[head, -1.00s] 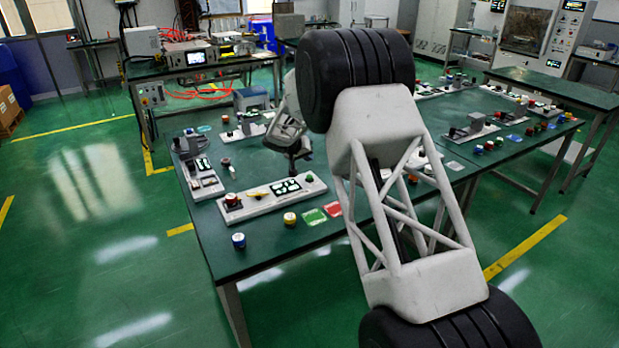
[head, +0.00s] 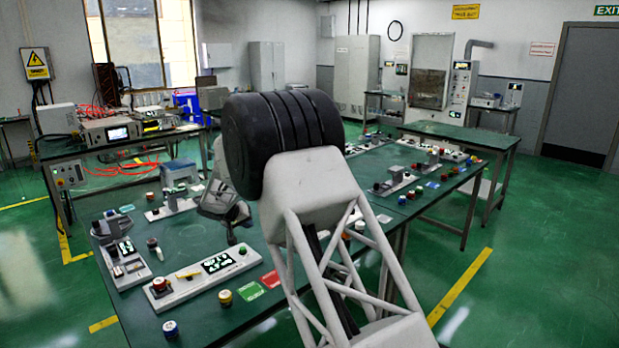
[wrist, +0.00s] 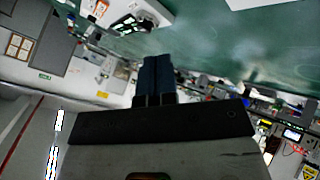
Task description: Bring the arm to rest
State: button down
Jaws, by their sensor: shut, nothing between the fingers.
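My arm reaches out over the green workbench (head: 215,248) in the head view, with its large black joint in front of much of the bench's middle. My gripper (head: 231,238) shows behind that joint, pointing down above the bench beside the long white panel. In the wrist view the two dark fingers of my gripper (wrist: 157,62) are together and nothing shows between them. The green table surface lies beyond the fingertips in that view. Part of the forearm and gripper is hidden by the black joint.
A long white panel (head: 206,275) with a lit display stands near the gripper. Several small devices stand farther back.

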jog(key=s+d+r+m+g, duration=0.1)
jog(key=s+d+r, duration=0.55)
jog(key=d, duration=0.25)
jog(key=s+d+r+g, duration=0.1)
jog(key=s+d+r, duration=0.4)
jog(key=d+r, duration=0.3)
jog(key=s+d+r+g+y, duration=0.1)
jog(key=s+d+r, duration=0.2)
jog(key=s+d, duration=0.5)
jog(key=s+d+r+g, duration=0.1)
jog(key=s+d+r, duration=0.2)
jog(key=s+d, duration=0.45)
jog(key=s+d+r+m+y, duration=0.1)
jog(key=s+d, duration=0.3)
jog(key=s, duration=0.5)
jog(key=s+d+r+y, duration=0.1)
jog(key=s+d, duration=0.4)
jog(key=s, duration=0.5)
jog(key=s+d+f+y, duration=0.1)
jog(key=s+f, duration=0.1)
jog(key=s, duration=0.7)
jog(key=s+d+f, duration=0.2)
jog(key=s+f, duration=0.1)
jog(key=s, duration=0.7)
jog(key=shift+g+y, duration=0.3)
jog(key=shift+y, duration=0.1)
